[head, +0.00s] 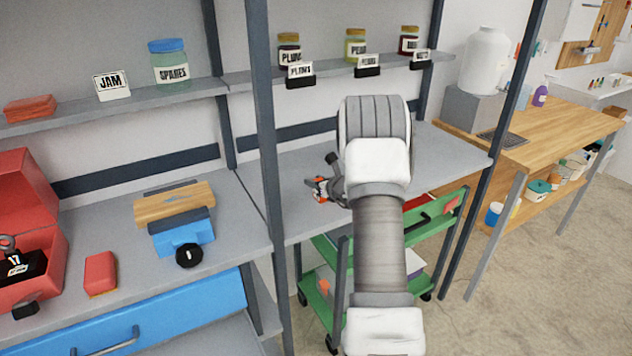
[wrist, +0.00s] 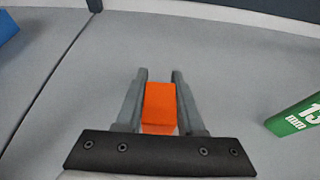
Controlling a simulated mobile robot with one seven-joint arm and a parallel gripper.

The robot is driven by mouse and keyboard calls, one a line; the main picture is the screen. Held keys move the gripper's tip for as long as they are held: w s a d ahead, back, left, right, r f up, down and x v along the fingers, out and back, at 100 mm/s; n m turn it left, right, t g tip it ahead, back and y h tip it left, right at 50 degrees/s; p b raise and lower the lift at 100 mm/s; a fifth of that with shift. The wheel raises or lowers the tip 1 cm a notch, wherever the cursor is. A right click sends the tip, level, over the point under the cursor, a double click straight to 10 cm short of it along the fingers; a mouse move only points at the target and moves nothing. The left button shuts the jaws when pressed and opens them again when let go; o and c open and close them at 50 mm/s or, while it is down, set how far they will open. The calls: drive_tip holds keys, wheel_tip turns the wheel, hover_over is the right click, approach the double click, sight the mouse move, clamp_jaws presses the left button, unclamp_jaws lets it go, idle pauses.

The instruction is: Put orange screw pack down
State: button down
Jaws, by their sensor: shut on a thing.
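The orange screw pack (wrist: 160,104) is a small plain orange block between the two grey fingers of my gripper (wrist: 160,74) in the wrist view. My gripper is shut on it, with a finger against each side. The grey worktop (wrist: 235,70) lies beneath; I cannot tell whether the pack touches it. In the head view my gripper (head: 322,190) is over the right section of the grey worktop (head: 288,172), and only a bit of orange shows there. My arm hides part of that worktop.
A green pack marked 15 mm (wrist: 297,118) lies right of my gripper. A seam crosses the worktop at left. A blue device (head: 183,234), a red block (head: 100,273) and an open red box (head: 30,245) occupy the left section. Labelled jars (head: 290,52) line the shelf. A green cart (head: 322,245) stands below.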

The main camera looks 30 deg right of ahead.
drive_tip(key=shift+f, duration=0.15)
drive_tip(key=c, duration=0.5)
unclamp_jaws()
drive_tip(key=shift+r, duration=0.3)
drive_tip(key=v, duration=1.2)
drive_tip(key=shift+s+f, duration=0.1)
drive_tip(key=shift+f, duration=0.1)
